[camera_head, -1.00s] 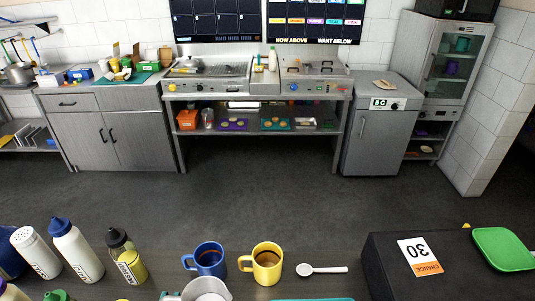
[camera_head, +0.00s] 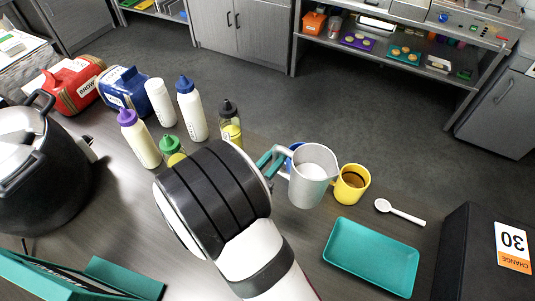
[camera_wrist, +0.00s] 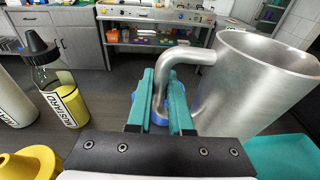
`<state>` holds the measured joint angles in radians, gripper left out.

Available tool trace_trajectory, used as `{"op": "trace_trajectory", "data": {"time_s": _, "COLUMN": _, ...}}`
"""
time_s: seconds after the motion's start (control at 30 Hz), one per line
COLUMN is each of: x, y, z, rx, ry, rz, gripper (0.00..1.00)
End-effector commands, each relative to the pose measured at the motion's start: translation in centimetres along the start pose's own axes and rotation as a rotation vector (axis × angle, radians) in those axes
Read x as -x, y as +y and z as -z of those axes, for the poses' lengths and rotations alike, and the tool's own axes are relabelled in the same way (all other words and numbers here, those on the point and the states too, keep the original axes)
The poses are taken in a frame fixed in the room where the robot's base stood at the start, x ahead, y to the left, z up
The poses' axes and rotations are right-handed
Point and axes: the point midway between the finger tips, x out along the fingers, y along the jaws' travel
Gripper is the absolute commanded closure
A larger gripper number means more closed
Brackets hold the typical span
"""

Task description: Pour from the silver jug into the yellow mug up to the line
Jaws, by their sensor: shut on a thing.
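The silver jug (camera_head: 310,183) stands upright in my gripper, its open top showing a pale inside. My gripper (camera_head: 270,163) is shut on the jug's handle; in the wrist view its teal fingers (camera_wrist: 163,90) close around the handle (camera_wrist: 170,62), with the jug (camera_wrist: 255,85) to the right. The mug is not seen in the wrist view.
A blue mug (camera_head: 295,146) is mostly hidden behind the jug. A white spoon (camera_head: 400,212), a teal tray (camera_head: 372,255) and a black box (camera_head: 475,255) lie to the right. Several bottles, including mustard (camera_head: 231,133), stand left. A large pot (camera_head: 45,165) is far left.

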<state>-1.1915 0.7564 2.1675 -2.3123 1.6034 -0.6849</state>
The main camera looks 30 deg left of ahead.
Motion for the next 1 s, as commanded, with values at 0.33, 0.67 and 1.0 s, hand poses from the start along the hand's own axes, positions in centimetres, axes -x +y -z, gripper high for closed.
{"op": "trace_trajectory", "data": {"time_s": 0.33, "x": -6.6, "y": -10.9, "z": -13.7, "rx": -0.033, "ry": 0.006, "rz": 0.130, "gripper": 1.00}}
{"op": "trace_trajectory", "data": {"time_s": 0.67, "x": -7.1, "y": -18.3, "z": -20.0, "rx": -0.035, "ry": 0.001, "rz": 0.184, "gripper": 1.00}}
{"op": "trace_trajectory", "data": {"time_s": 1.0, "x": -7.2, "y": -22.2, "z": -23.9, "rx": -0.038, "ry": -0.007, "rz": 0.219, "gripper": 1.00}}
